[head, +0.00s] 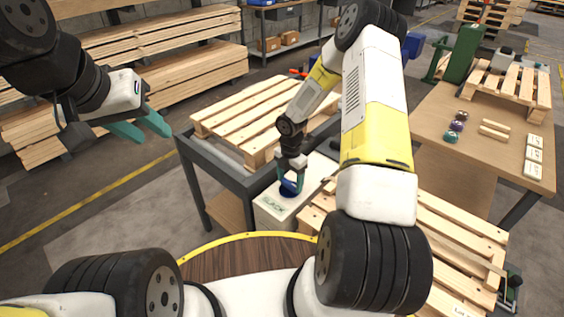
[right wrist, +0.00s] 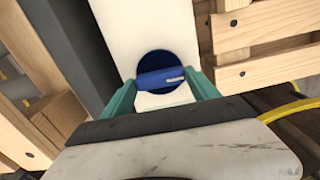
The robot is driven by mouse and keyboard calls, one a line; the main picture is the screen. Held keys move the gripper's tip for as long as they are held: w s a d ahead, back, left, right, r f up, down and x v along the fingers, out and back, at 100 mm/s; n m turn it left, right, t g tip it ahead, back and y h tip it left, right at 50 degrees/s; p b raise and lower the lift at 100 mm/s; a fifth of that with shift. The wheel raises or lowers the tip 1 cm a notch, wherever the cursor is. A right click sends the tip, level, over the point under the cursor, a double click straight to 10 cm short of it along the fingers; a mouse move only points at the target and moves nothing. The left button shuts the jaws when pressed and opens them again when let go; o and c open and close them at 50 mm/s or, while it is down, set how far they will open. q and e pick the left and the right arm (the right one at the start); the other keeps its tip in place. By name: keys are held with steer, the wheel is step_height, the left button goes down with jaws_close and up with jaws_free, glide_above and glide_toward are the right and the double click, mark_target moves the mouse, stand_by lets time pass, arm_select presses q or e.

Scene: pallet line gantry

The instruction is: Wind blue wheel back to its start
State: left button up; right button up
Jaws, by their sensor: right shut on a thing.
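The blue wheel (right wrist: 158,63) is set in the face of a white box; a lighter blue bar with a pale mark runs across it. In the head view the blue wheel (head: 288,188) shows on top of the white box (head: 272,207), which bears a label reading "SLACK". My right gripper (head: 291,178) is over it, its teal fingers on either side of the bar and shut on it. The fingers also show in the right wrist view (right wrist: 160,92). My left gripper (head: 140,126) hangs in the air at the left, empty, its teal fingers apart.
A wooden pallet (head: 250,115) lies on the dark-framed table behind the box, and another pallet (head: 450,235) is to its right. A workbench (head: 480,130) with small coloured knobs and wooden pieces stands at the right. Timber stacks (head: 130,90) lie at the back left.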

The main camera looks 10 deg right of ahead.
mark_target(290, 182)
steer(key=shift+n, duration=0.3)
steer(key=o, duration=1.4)
steer(key=shift+c, duration=0.2)
steer(key=shift+r, duration=0.1)
step_height(290, 182, up, 8)
steer(key=shift+f, duration=0.15)
